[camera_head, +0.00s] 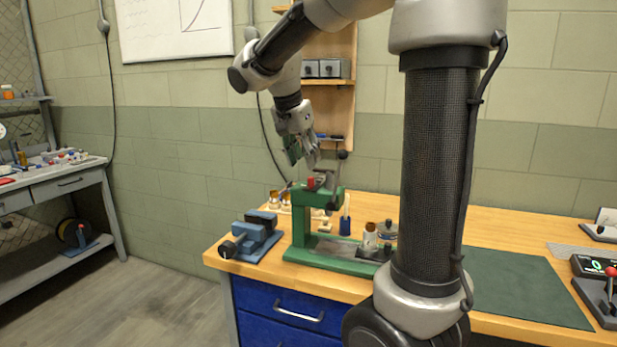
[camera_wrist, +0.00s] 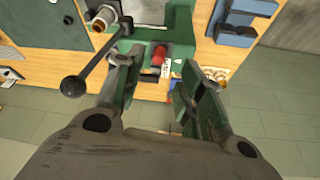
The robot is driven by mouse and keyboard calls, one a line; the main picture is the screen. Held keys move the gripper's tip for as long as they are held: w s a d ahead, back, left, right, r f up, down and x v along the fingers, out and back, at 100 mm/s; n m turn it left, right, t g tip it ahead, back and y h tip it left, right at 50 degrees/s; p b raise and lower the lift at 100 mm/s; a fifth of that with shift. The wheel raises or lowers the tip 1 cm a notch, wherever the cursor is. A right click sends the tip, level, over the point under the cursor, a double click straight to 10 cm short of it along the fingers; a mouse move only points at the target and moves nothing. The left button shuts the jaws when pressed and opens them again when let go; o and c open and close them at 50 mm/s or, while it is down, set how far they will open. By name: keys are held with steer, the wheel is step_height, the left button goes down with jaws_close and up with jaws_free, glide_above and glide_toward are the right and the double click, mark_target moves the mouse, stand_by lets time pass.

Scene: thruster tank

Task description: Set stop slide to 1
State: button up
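A green press (camera_head: 303,225) stands on the workbench. A small red piece (camera_head: 311,183), which looks like the stop slide, sits on top of the press head. In the wrist view the red piece (camera_wrist: 160,54) is on the green head, beside a small white label (camera_wrist: 165,69) whose marks are too small to read. My gripper (camera_head: 312,158) is above the press head, pointing down. In the wrist view my gripper (camera_wrist: 158,68) has its two fingers spread apart, with the red piece seen between and beyond them. Nothing is held, and I cannot see any contact.
The press's lever with a black ball knob (camera_wrist: 73,86) lies close to the left finger. A blue vise (camera_head: 252,238) stands left of the press. Small jars (camera_head: 370,236) are around the press base. A green mat (camera_head: 520,285) lies clear on the right.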

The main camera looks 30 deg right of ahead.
mark_target(310, 178)
steer(key=x, duration=0.7)
steer(key=shift+s, duration=0.1)
jaws_close()
